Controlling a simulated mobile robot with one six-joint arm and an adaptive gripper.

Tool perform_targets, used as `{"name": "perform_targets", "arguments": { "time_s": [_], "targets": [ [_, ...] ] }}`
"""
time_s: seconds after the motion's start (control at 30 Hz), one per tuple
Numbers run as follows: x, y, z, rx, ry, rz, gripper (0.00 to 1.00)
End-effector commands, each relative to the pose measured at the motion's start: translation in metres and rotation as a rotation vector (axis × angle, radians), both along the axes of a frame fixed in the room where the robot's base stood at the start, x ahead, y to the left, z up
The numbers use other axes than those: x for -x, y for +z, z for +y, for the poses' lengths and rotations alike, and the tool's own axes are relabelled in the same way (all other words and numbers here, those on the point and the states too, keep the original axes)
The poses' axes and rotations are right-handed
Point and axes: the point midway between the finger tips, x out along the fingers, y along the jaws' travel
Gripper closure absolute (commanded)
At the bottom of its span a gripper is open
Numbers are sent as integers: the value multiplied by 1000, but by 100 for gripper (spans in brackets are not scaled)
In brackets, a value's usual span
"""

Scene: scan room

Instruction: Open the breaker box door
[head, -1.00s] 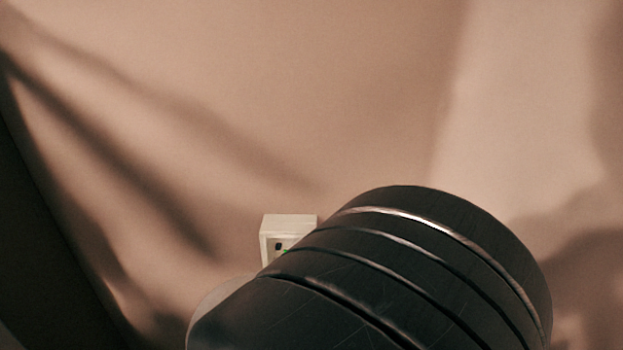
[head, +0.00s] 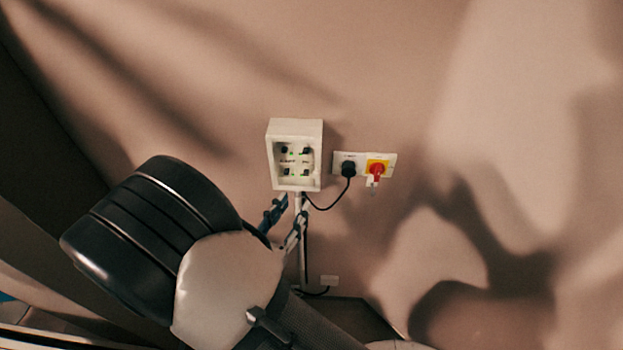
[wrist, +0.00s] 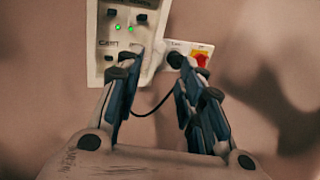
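The breaker box (head: 296,128) is a white box on the wall in the head view, its recessed front showing dark switches and small green lights. It also shows at the top of the wrist view (wrist: 95,55). I cannot tell whether a clear door covers its front. My gripper (head: 284,216) is below the box in the head view, with its fingers pointing up toward it. In the wrist view my gripper (wrist: 156,78) has its two fingers apart with nothing between them. The left finger overlaps the lower part of the box in that view; contact cannot be told.
Right of the box, a wall plate (head: 343,157) holds a black plug (head: 348,169) and a red-and-yellow rotary switch (head: 377,169). A black cable (head: 328,207) hangs between plug and box. A small white fitting (head: 329,281) is lower down. The wall above is bare.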

Motion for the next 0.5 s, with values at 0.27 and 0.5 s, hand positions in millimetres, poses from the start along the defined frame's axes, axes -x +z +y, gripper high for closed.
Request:
{"name": "perform_targets", "arguments": {
  "time_s": [0.27,0.5],
  "targets": [
    [-55,0,-27,-2,-7,-1,65],
    [-83,0,-39,-1,-4,0,65]
  ]
}}
